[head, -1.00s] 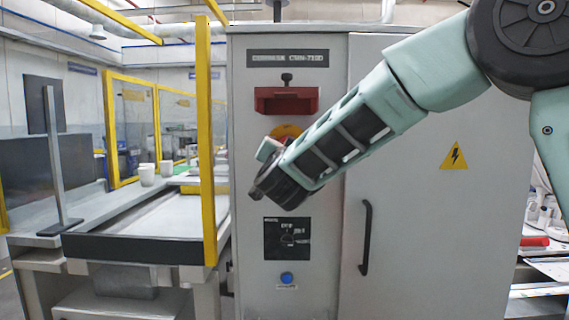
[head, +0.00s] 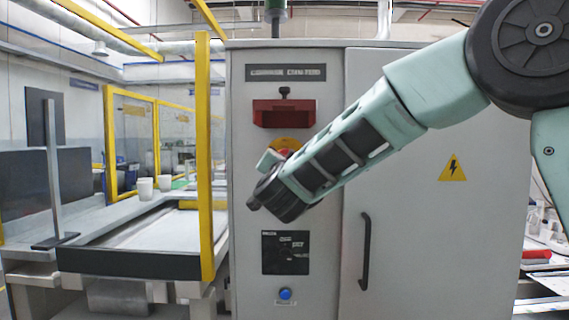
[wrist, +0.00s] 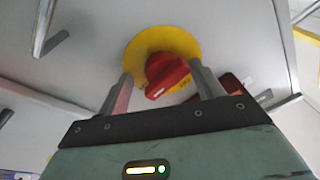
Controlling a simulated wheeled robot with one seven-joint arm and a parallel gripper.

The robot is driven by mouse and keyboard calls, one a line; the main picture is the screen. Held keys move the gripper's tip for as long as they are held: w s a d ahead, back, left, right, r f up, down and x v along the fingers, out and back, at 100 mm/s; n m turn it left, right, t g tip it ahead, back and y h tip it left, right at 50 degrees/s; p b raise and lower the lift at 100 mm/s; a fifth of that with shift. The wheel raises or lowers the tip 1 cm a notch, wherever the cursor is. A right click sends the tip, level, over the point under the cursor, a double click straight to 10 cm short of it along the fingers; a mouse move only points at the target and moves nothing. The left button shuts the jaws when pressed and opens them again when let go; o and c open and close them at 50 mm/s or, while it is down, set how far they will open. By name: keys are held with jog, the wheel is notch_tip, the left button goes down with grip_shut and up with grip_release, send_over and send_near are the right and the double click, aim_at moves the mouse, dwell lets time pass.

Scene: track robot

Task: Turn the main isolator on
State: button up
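The main isolator is a red rotary handle (wrist: 165,72) on a round yellow plate (wrist: 178,40), mounted on the grey cabinet. In the head view the yellow plate (head: 287,143) shows only in part, above my gripper, which hides most of the handle. My gripper (wrist: 161,70) is open, with one finger on each side of the red handle in the wrist view.
The grey cabinet (head: 440,110) has a red bracket (head: 284,113) above the isolator. Below are a black selector panel (head: 285,267), a blue button (head: 285,294) and a door handle (head: 366,250). A yellow post (head: 205,150) and a conveyor (head: 130,264) stand left.

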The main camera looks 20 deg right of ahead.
dwell(0.3)
jog(key=b+v, duration=0.2)
jog(key=v, duration=1.5)
jog(key=shift+s+a+b, duration=0.15)
jog(key=shift+s+b, duration=0.05)
jog(key=shift+b, duration=0.2)
